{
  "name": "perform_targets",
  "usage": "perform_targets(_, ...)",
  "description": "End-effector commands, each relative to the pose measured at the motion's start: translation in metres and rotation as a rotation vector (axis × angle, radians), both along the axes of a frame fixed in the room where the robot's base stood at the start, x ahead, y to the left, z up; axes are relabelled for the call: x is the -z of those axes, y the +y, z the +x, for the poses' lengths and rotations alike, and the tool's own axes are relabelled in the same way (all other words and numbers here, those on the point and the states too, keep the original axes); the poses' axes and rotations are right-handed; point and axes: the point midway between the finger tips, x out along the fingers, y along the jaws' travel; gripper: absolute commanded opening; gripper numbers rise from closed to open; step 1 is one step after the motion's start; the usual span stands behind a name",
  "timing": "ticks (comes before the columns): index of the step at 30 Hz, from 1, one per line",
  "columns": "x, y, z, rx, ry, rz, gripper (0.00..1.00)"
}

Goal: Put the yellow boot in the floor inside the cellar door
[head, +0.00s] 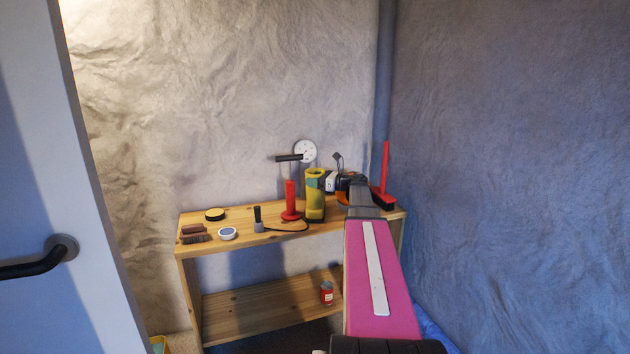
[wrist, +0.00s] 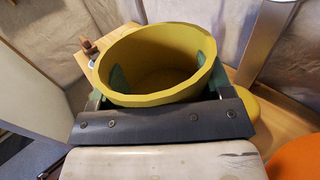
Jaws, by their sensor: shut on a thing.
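The yellow boot (head: 315,192) stands upright on the top of the wooden shelf in the head view, left of the end of my arm. Its round open top (wrist: 165,62) fills the middle of the wrist view. My gripper (wrist: 163,85) is shut on the boot, with a green pad showing at each side inside its rim. In the head view my arm largely hides the gripper. A pale door (head: 100,190) with a dark lever handle (head: 35,262) stands at the left. The floor is mostly out of view.
The wooden shelf (head: 250,241) also bears a red pump (head: 290,200), tins, brushes and a red-handled broom head (head: 384,180). A red can (head: 326,292) is on its lower board. An orange thing (wrist: 296,158) is close at the right. Rough walls stand behind and right.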

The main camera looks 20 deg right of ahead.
Motion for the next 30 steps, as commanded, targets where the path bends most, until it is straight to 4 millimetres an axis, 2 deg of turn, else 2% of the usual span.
perform_targets(9, 0.001, 0.000, 0.000, 0.000, -0.002, 0.001, 0.00)
perform_targets(10, 0.002, 0.000, 0.000, 0.000, 0.000, 0.000, 0.82)
perform_targets(12, 0.002, 0.000, 0.000, 0.000, -0.001, -0.001, 0.98)
perform_targets(23, -0.001, -0.001, -0.001, 0.001, -0.001, -0.001, 0.98)
perform_targets(30, -0.001, -0.030, -0.027, 0.004, -0.001, -0.001, 0.98)
